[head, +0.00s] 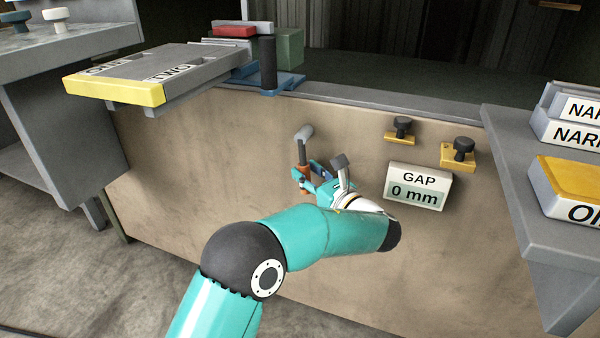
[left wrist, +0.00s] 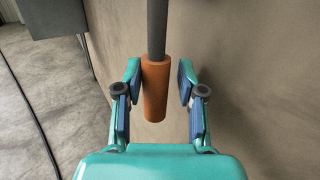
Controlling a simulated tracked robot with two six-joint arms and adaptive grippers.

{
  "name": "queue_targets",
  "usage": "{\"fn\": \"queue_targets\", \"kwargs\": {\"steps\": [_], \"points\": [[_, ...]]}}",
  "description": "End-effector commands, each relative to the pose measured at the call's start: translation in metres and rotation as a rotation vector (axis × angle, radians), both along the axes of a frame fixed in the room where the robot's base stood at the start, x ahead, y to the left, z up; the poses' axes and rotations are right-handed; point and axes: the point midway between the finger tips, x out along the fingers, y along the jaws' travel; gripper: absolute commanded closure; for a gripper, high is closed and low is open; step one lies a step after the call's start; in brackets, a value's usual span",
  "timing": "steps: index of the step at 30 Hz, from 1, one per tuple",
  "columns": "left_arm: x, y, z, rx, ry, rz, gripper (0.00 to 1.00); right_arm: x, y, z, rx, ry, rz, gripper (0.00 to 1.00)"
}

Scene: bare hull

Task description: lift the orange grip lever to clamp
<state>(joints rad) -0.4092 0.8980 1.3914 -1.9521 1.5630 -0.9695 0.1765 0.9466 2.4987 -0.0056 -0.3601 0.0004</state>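The orange grip lever (head: 303,157) hangs on the tan wall, with a grey rod above its orange handle. In the left wrist view the orange handle (left wrist: 155,95) points down between the fingers of my left gripper (left wrist: 158,82). The left finger is at or very near the handle, and a gap shows between the handle and the right finger. The gripper is open around the handle. In the head view my left gripper (head: 312,180) is at the lever, partly hidden by my own wrist. My right gripper is not in view.
A sign (head: 417,188) reading GAP 0 mm is on the wall right of the lever. Two black knobs on yellow mounts (head: 400,136) (head: 460,155) sit above it. A grey tray with a yellow edge (head: 115,90) juts out at the upper left. A grey shelf (head: 540,190) stands at the right.

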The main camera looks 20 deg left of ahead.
Motion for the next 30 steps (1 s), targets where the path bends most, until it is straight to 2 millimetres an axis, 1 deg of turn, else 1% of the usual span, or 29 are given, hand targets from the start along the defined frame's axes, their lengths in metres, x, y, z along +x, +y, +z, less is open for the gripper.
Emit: {"fn": "queue_targets", "kwargs": {"steps": [3, 12, 14, 15, 19, 20, 26, 27, 30], "points": [[0.001, 0.008, -0.001, 0.000, 0.001, 0.004, 0.61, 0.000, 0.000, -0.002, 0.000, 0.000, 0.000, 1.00], [-0.002, 0.018, 0.000, 0.001, 0.001, 0.018, 0.61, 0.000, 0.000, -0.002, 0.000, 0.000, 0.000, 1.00], [-0.002, 0.020, 0.000, 0.000, 0.001, 0.020, 0.69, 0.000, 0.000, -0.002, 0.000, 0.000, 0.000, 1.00], [-0.002, 0.020, 0.000, 0.000, 0.001, 0.021, 0.76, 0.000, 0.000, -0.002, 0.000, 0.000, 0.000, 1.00], [-0.002, 0.021, 0.000, 0.000, 0.001, 0.022, 0.98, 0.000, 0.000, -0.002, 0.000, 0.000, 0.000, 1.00], [-0.002, 0.021, 0.000, 0.000, 0.001, 0.022, 1.00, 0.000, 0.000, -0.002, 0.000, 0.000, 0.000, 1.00], [-0.002, 0.022, 0.000, 0.000, 0.001, 0.023, 1.00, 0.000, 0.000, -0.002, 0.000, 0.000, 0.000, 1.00], [-0.002, 0.007, -0.001, 0.000, 0.001, 0.020, 1.00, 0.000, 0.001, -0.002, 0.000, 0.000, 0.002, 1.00], [-0.003, 0.019, 0.000, -0.002, 0.004, 0.024, 1.00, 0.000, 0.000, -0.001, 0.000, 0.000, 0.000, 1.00]]}}
